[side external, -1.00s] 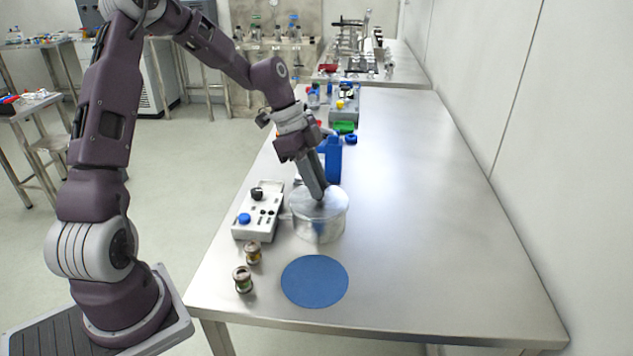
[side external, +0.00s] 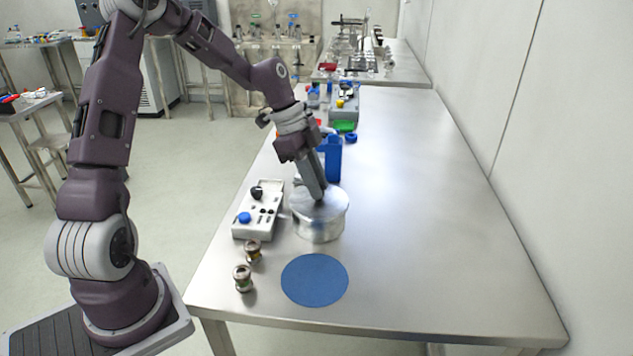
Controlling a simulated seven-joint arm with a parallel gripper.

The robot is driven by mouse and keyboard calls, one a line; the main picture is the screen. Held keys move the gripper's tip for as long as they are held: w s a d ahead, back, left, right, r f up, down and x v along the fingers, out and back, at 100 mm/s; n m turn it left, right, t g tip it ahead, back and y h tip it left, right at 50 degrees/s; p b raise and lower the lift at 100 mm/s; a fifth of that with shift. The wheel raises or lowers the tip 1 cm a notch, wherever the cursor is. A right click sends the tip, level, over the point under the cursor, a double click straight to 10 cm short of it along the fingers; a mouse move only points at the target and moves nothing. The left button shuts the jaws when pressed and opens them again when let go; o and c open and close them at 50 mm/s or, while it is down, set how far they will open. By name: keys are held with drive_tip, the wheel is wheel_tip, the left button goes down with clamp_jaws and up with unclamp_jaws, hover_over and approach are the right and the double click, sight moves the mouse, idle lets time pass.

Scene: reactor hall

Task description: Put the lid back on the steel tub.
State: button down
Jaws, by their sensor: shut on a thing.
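The steel tub (side external: 319,229) stands on the steel table, behind the round blue mat. From this side I cannot tell whether the lid's rim is fully seated all around.
A blue mat (side external: 315,280) lies bare in front of the tub. A control box (side external: 258,212) with knobs stands close to the left. Two small jars (side external: 243,278) stand at the left edge. A blue bottle (side external: 332,158) stands behind. The table's right side (side external: 430,220) is clear.

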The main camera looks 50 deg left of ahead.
drive_tip(key=c, duration=0.7)
unclamp_jaws()
drive_tip(key=shift+r, duration=3.5)
drive_tip(key=shift+c, duration=0.5)
